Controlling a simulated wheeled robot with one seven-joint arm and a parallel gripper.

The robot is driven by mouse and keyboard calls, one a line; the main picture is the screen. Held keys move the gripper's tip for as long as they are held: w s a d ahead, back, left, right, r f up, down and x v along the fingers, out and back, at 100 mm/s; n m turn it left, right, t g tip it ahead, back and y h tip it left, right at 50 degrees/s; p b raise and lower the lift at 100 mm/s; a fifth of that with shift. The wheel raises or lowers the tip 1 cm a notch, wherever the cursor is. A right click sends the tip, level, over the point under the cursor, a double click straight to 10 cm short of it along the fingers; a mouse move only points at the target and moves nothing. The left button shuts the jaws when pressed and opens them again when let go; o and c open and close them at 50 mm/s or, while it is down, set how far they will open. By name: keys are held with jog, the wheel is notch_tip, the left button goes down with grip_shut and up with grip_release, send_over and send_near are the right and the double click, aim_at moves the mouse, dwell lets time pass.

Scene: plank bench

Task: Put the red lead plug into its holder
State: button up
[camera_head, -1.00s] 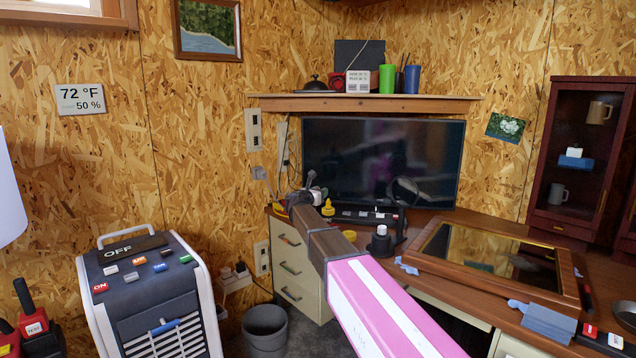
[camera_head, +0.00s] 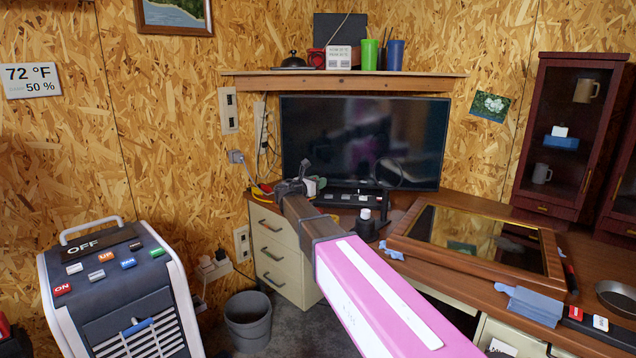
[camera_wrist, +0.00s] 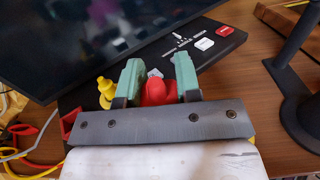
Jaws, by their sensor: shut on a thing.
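My gripper (camera_wrist: 158,85) has green fingertips. They are shut on the red lead plug (camera_wrist: 155,92) in the wrist view, with the plug's lower part hidden by the gripper's grey bar. A black panel (camera_wrist: 215,60) with a red and a white button lies just beyond the fingertips. A small grey-white piece shows right behind the plug. I cannot tell which part is the plug's holder. In the head view, my gripper (camera_head: 296,187) is small, at the left end of the desk below the monitor, and the plug is not clear there.
A yellow plug-like piece (camera_wrist: 105,90) stands just left of the fingers. Red pieces (camera_wrist: 70,120) and loose cables lie further left. The monitor (camera_head: 362,142) stands behind, a black stand (camera_wrist: 295,75) to the right. A framed glass panel (camera_head: 478,240) covers the desk's middle.

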jog(key=shift+f, duration=2.75)
jog(key=shift+f, duration=1.65)
jog(key=o, duration=1)
jog(key=v, duration=1.1)
